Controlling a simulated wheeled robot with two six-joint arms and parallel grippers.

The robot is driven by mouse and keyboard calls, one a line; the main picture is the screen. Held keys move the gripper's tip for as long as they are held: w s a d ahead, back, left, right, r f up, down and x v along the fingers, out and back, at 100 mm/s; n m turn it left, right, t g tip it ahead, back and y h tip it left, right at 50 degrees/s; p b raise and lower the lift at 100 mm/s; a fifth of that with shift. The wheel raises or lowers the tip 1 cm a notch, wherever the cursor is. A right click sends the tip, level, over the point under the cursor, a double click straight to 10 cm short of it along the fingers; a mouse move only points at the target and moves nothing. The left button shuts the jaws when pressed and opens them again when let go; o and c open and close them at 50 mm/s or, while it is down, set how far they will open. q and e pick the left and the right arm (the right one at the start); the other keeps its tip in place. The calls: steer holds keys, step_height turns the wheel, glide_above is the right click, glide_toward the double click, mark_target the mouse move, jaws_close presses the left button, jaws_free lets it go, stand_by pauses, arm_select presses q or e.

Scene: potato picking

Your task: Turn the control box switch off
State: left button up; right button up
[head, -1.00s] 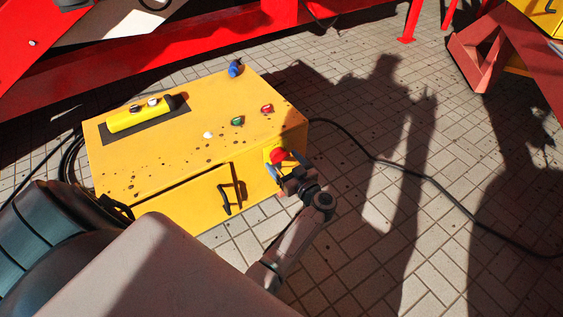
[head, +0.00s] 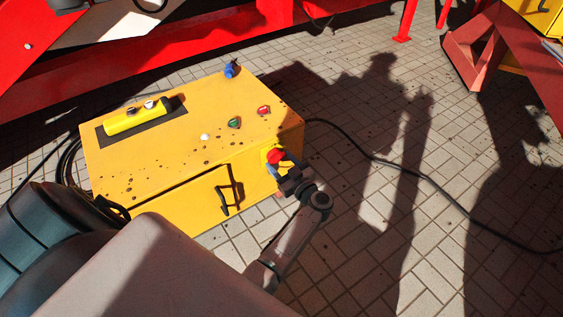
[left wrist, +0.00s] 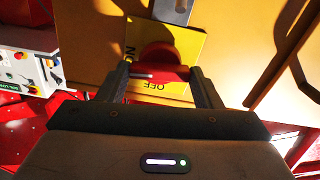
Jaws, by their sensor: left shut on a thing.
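The control box (head: 180,150) is a yellow cabinet on the paving. Its red rotary switch (head: 275,156) is on the right-hand side face, and shows in the left wrist view (left wrist: 158,56) on a yellow plate (left wrist: 190,45) lettered ON and OFF. The switch's bar lies across the picture with a white mark on its left part, the side of the ON lettering. OFF is just below the bar. My left gripper (left wrist: 160,72) is shut on the switch, one finger at each side; it shows in the head view (head: 282,170). My right gripper is not in view.
The box top carries a yellow pendant (head: 135,117), green (head: 234,122) and red (head: 264,110) buttons, and a blue connector (head: 232,69). A black door handle (head: 225,198) is left of my gripper. A black cable (head: 400,170) crosses the paving. Red machinery (head: 190,50) stands behind.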

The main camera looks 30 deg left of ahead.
arm_select(q)
steer(key=n+p, duration=0.1)
steer(key=n, duration=0.1)
steer(key=shift+n, duration=0.3)
steer(key=n, duration=0.9)
steer(key=shift+f+n, duration=0.15)
steer(key=shift+n, duration=0.25)
steer(key=shift+n+b, duration=0.85)
steer(key=shift+n, duration=1.15)
steer(key=o, duration=1)
steer(key=shift+d, duration=0.15)
